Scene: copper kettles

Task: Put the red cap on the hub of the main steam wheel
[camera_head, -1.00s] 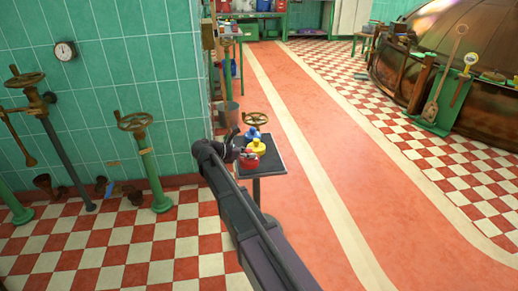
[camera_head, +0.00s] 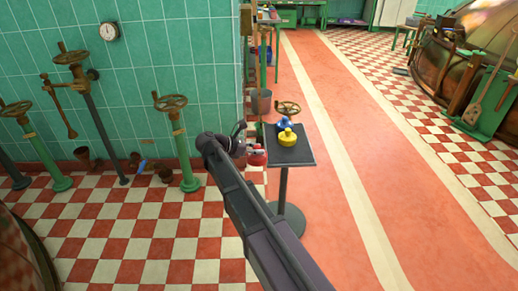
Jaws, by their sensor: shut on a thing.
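My gripper (camera_head: 244,145) is shut on the red cap (camera_head: 257,157) and holds it at the left edge of the small dark stand (camera_head: 303,153); its fingers are small and partly hidden by my arm. Several valve handwheels stand along the green wall: a tall one (camera_head: 70,57) on a dark grey pipe, a green-post one (camera_head: 170,102) to its right and another (camera_head: 14,108) at the far left. I cannot tell which is the main steam wheel.
A blue cap (camera_head: 284,124) and a yellow cap (camera_head: 288,138) sit on the stand. Another handwheel (camera_head: 287,107) shows just behind it. Small pots (camera_head: 83,157) lie by the wall. The checkered floor (camera_head: 130,225) before the wheels is clear.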

